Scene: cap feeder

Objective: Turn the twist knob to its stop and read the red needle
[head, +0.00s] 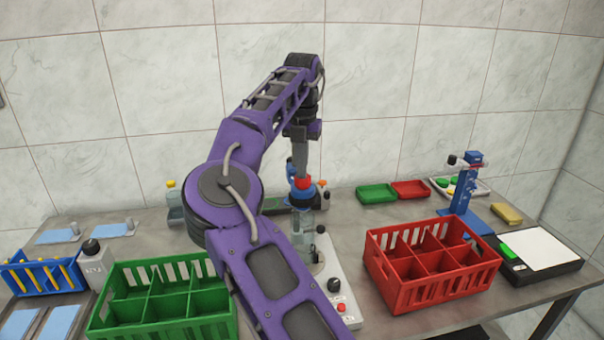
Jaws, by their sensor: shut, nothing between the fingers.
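My gripper (302,172) points straight down at the middle back of the table, its fingers together and empty. It is just above or against a red and blue part (302,193) above a clear bottle-like piece; I cannot tell whether they touch. A white base panel (322,268) below it carries a black round knob (333,285) and a red button (341,308). Another dark knob (320,229) sits higher up. I cannot tell which is the twist knob. No red needle can be made out. My purple arm hides the left part of the panel.
A green divided crate (108,318) stands at front left, a red divided crate (388,282) right of the panel. A blue stand (462,190) and a white-topped black scale-like plate (540,250) are at right. Green (376,194) and red (410,190) trays lie behind. A yellow-capped bottle (173,203) stands left.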

